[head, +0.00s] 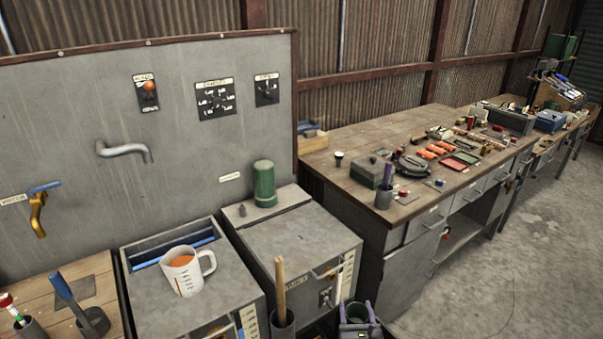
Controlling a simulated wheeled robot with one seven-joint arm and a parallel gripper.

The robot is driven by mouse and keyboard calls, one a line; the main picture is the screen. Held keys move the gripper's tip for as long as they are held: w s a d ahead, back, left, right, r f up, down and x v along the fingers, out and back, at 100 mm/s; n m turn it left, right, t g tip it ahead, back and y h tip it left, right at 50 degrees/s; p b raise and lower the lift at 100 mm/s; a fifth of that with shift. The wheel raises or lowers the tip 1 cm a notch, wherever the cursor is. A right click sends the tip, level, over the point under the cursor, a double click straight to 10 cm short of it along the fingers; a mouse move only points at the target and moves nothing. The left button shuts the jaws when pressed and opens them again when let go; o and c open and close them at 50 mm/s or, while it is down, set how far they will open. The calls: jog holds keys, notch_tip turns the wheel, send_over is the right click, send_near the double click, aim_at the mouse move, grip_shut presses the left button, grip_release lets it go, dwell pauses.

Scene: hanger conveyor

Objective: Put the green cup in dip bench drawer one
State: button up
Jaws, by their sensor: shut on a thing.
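A green cylinder (264,184) with a lighter green top stands upright on the back ledge of a grey box unit, near the metal panel. I cannot tell whether it is the green cup. The long workbench (345,150) at right has several grey drawers with bar handles on its front; the near upper one (427,225) looks closed. Its labels are too small to read, so I cannot tell which drawer is drawer one. My gripper and anything in it are not in view.
A white measuring jug (187,270) with orange contents stands on the left box unit. A wooden handle (280,290) rises from a dark holder in front. Tools and trays crowd the workbench top. The concrete floor (500,270) at right is clear.

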jog(key=s+f, duration=0.3)
jog(key=f, duration=0.2)
jog(key=shift+s, duration=0.4)
jog(key=shift+s+f, duration=0.25)
jog(key=shift+s, duration=0.05)
jog(key=w+r, duration=0.4)
jog(key=r, duration=0.1)
jog(key=shift+w+r, duration=0.25)
